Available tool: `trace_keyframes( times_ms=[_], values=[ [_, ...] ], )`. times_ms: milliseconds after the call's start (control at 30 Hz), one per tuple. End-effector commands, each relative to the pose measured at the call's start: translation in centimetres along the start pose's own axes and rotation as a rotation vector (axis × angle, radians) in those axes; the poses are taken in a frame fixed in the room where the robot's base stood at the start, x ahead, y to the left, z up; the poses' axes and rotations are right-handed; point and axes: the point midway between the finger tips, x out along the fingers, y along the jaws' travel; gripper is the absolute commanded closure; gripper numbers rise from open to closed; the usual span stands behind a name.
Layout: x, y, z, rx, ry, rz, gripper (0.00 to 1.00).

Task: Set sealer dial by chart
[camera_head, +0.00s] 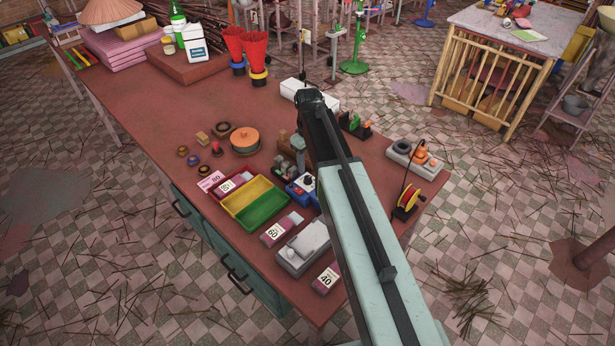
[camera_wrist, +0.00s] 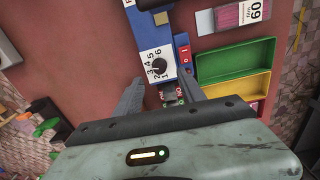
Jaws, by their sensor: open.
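The sealer, a blue box (camera_head: 307,180), stands near the table's front edge, partly hidden by my arm in the head view. In the wrist view its white dial plate (camera_wrist: 148,64) carries numbers from 1 to 6 around a black knob (camera_wrist: 160,65). I cannot tell where the knob points. A red switch (camera_wrist: 185,55) sits beside the plate. My gripper (camera_wrist: 160,80) is open, its two grey fingers spread either side of the dial, with nothing between them that I can see it touching. Packs labelled 80 (camera_head: 226,187), 60 (camera_head: 273,234) and 40 (camera_head: 325,280) lie along the table's front.
A grey device (camera_head: 301,250) stands in front. An orange-topped round item (camera_head: 245,139) and small rings stand further left.

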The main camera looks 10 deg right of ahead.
Motion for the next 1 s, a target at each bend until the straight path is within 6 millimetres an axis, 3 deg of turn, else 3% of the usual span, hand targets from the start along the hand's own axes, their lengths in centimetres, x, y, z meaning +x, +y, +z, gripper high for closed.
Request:
trace_keyframes(
  times_ms=[400,733,900,1000],
  values=[
    [7.0,0.1,0.1,0.003,0.0,0.0,0.53],
    [7.1,0.2,0.1,0.005,0.0,0.0,0.53],
    [7.1,0.2,0.1,0.005,0.0,0.0,1.0],
    [7.1,0.2,0.1,0.006,0.0,-0.001,1.0]
  ],
)
